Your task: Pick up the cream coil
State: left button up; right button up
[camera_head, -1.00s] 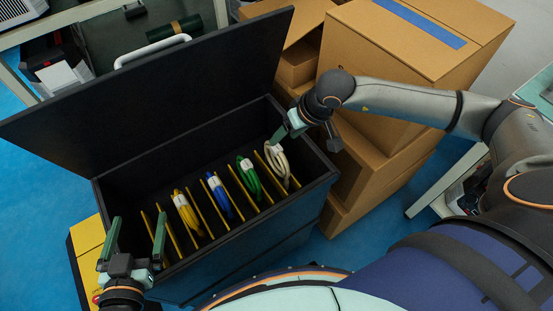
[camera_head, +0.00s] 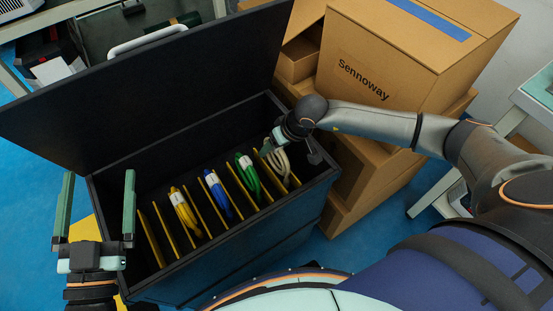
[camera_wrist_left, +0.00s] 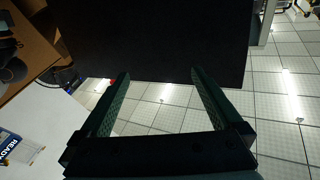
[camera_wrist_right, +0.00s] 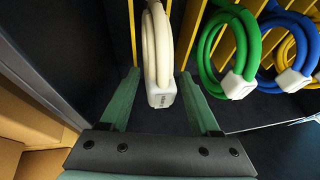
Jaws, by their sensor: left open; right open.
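The cream coil (camera_head: 278,162) stands in the rightmost slot of the black box, with its white label block facing up. It also shows in the right wrist view (camera_wrist_right: 158,50), with its block between the fingertips. My right gripper (camera_head: 268,147) is open at the cream coil, with the fingers (camera_wrist_right: 158,90) on either side of it in the picture. I cannot tell whether they touch it. My left gripper (camera_head: 97,205) is open and empty at the box's left end, and it is empty in the left wrist view (camera_wrist_left: 160,80).
Green (camera_head: 248,177), blue (camera_head: 218,194) and yellow (camera_head: 184,212) coils stand between yellow dividers in the black box (camera_head: 300,206). Its raised lid (camera_head: 150,100) rises behind. Cardboard boxes (camera_head: 400,50) stack up at the right, close to my right arm.

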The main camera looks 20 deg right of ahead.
jog(key=shift+x, duration=1)
pick_arm(q)
jog(key=r, duration=0.2)
jog(key=r+t+h, duration=0.1)
jog(key=shift+s+d+m, duration=0.1)
jog(key=shift+s+m, duration=0.3)
pick_arm(e)
grip_shut()
